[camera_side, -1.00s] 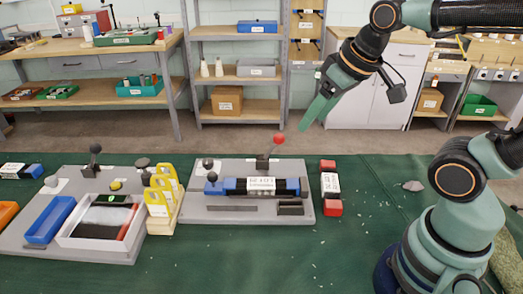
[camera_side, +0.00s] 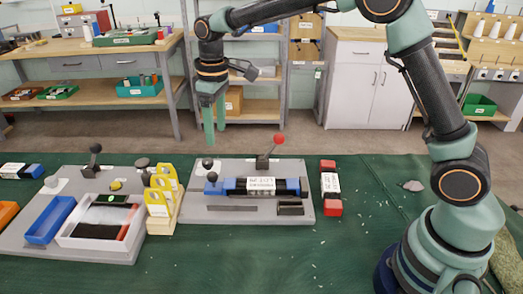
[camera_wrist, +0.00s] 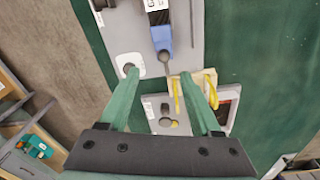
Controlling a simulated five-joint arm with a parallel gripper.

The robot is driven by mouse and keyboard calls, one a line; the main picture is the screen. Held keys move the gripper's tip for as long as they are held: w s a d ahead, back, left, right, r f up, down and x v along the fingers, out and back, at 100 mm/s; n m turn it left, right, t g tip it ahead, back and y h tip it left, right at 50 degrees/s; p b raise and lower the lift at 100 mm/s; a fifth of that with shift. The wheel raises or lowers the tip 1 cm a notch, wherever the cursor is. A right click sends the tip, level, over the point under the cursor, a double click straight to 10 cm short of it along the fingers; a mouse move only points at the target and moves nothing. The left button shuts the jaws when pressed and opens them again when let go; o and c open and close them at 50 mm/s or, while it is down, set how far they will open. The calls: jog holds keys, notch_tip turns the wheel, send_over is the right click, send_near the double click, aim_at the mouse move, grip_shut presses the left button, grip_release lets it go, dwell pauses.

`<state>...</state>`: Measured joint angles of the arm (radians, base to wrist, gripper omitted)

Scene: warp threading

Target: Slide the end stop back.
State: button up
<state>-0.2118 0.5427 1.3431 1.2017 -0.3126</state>
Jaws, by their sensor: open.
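A blue slider with a small round knob, which appears to be the end stop (camera_side: 212,187), sits at the left end of the grey fixture plate (camera_side: 240,217). It touches or nearly touches a blue and black block with a white label (camera_side: 262,185); I cannot tell which. In the wrist view the blue end piece (camera_wrist: 162,38) lies up ahead, between the lines of my fingers. My gripper (camera_side: 215,138) is open and empty, pointing down above and behind the plate's left end. Its two spread fingers show in the wrist view (camera_wrist: 160,74).
A red-knobbed lever (camera_side: 279,139) rises behind the block. Yellow tags in a wooden rack (camera_side: 160,205) stand close at the plate's left, beside a second grey plate with trays (camera_side: 48,220). A red-ended block (camera_side: 330,188) lies right. The front cloth is clear.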

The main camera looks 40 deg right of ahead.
aim_at(212, 173)
jog(key=shift+n+g, duration=0.3)
jog(key=shift+n, duration=0.1)
jog(key=f, duration=0.1)
jog(key=w+a+f, duration=0.1)
jog(key=f, duration=0.1)
jog(key=shift+w+a+f, duration=0.25)
jog(key=shift+a+f, duration=0.1)
notch_tip(212, 173, down, 12)
jog(key=shift+r, duration=0.15)
grip_shut()
